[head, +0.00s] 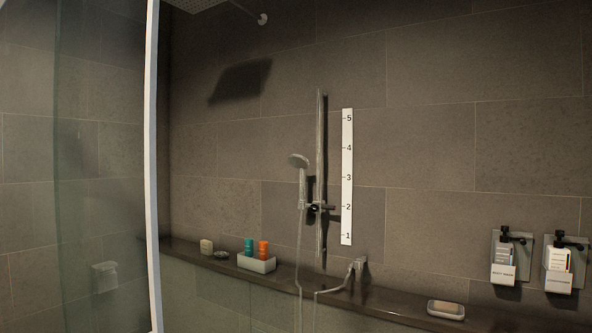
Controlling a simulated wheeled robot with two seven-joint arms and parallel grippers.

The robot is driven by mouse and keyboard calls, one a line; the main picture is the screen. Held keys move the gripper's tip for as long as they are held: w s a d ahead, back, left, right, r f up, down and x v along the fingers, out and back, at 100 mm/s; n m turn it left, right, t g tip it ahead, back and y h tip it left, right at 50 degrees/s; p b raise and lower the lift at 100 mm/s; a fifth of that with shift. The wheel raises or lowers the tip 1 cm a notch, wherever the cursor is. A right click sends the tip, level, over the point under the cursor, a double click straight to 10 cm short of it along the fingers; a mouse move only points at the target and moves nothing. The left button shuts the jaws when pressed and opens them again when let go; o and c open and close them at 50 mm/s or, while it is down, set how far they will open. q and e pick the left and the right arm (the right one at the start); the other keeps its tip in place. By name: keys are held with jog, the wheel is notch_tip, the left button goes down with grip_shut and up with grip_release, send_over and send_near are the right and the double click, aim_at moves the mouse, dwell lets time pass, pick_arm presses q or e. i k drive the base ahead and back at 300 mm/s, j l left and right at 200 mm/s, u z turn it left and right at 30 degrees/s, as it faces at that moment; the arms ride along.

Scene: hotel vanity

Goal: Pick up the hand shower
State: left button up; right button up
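The hand shower (300,178) is silver with a round head. It sits upright in a dark holder (316,208) on a vertical chrome rail (320,150) on the tiled wall. Its hose (299,262) hangs down from the handle past the ledge and loops back up toward a wall fitting (358,267). Neither of my grippers shows in the head view.
A white scale (347,178) numbered 1 to 5 stands right of the rail. The dark ledge (390,302) carries a tray (257,264) with teal and orange bottles, and a soap dish (446,310). Dispensers (503,268) hang at right. A glass panel edge (152,170) stands at left.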

aim_at(298, 162)
jog(key=k+z, duration=0.15)
jog(key=z, duration=0.2)
jog(key=k+z, duration=0.15)
jog(key=z, duration=0.2)
jog(key=k+z, duration=0.1)
jog(key=z, duration=0.3)
jog(key=i, duration=2.2)
jog(key=u, duration=1.75)
